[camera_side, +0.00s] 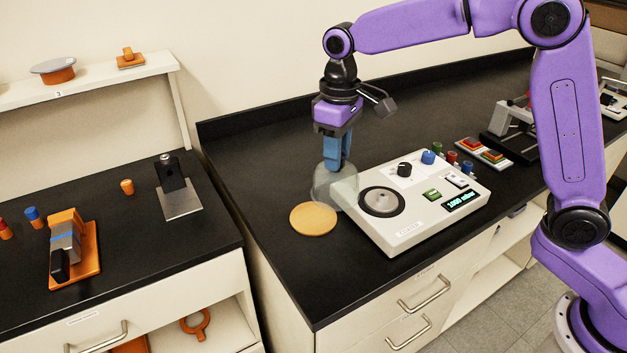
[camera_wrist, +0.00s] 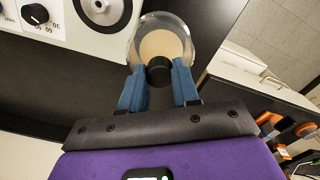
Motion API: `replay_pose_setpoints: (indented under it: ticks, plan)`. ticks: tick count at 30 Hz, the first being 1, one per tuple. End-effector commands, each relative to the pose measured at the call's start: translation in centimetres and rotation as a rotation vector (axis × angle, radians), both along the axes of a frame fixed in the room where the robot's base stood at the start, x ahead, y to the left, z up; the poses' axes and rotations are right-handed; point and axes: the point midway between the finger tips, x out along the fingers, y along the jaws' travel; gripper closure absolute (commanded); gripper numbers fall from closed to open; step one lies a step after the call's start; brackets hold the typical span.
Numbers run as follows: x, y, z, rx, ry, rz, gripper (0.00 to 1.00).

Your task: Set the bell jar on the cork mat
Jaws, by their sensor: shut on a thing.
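The clear glass bell jar (camera_side: 335,188) hangs upright below my gripper (camera_side: 337,166) in the side view. In the wrist view the blue fingers of my gripper (camera_wrist: 159,78) are shut on the black knob of the bell jar (camera_wrist: 139,42). The round tan cork mat (camera_side: 312,220) lies flat on the black bench, left of the white coater. In the side view the jar overlaps the mat's back right edge. In the wrist view the mat shows through the glass. I cannot tell the gap between the jar's rim and the mat.
The white coater (camera_side: 408,232) with its round grey chuck (camera_side: 381,201) stands close to the right of the jar. Bench is clear behind the jar and in front of the mat. A gap separates this bench from the left one, which holds an orange-based device (camera_side: 72,250).

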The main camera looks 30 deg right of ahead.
Motion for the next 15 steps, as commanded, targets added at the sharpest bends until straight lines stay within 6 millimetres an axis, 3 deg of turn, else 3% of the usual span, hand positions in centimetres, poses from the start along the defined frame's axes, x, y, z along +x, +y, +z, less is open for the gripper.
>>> replay_pose_setpoints:
  ticks: [9,15]
  plan:
    - [3.8,1.5,-4.6,-0.001,0.002,0.0,1.0]
    - [4.7,1.9,-5.6,0.001,-0.001,0.0,1.0]
